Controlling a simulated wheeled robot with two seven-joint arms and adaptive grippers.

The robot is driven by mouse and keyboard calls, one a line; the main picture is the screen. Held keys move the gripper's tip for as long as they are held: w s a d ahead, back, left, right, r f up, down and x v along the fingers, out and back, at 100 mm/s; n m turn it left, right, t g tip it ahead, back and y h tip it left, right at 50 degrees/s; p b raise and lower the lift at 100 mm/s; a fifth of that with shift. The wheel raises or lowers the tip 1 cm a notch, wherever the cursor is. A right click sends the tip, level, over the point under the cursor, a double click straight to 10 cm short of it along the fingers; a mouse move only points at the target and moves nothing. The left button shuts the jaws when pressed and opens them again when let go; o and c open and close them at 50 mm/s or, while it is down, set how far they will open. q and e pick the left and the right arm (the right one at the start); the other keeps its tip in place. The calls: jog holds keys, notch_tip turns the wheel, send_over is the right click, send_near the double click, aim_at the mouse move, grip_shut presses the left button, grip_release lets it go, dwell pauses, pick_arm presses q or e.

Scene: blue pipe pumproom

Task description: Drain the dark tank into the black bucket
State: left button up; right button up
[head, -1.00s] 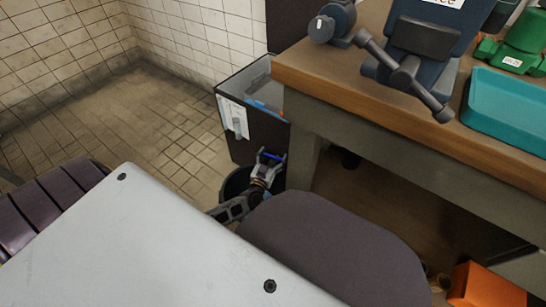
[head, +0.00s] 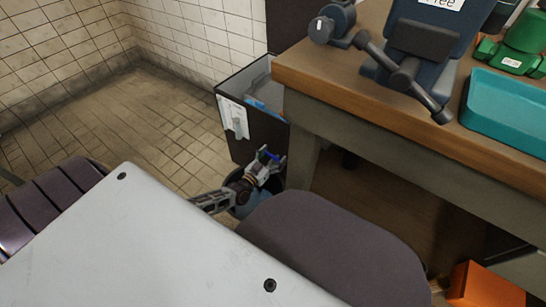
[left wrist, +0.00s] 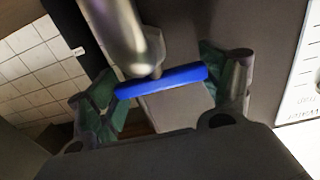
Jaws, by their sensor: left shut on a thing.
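The dark tank (head: 262,136) stands at the left end of the workbench in the head view, with a white label sheet on its side. The black bucket (head: 234,186) is on the floor below it, mostly hidden behind my left arm; light blue shows inside it. My left gripper (head: 269,161) is at the tank's lower front, above the bucket. In the left wrist view a metal spout (left wrist: 112,28) has a blue handle (left wrist: 162,81) across it. My left gripper is shut on this handle, one finger at each end. My right gripper is not in view.
The workbench (head: 420,150) holds a dark blue machine with a lever (head: 403,75), a teal tray (head: 508,112) and a green object (head: 525,35). An orange box (head: 485,285) lies at lower right. The tiled floor (head: 130,130) at left is clear.

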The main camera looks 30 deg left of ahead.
pick_arm(q)
jog(key=o, duration=1)
jog(key=shift+s+a+f, duration=0.1)
jog(key=shift+s, duration=1.1)
jog(key=shift+s+a, duration=0.15)
jog(key=shift+s, duration=1.45)
jog(key=shift+s+a, duration=0.15)
jog(key=shift+s, duration=1.4)
jog(key=shift+s+a, duration=0.15)
jog(key=shift+s, duration=1.45)
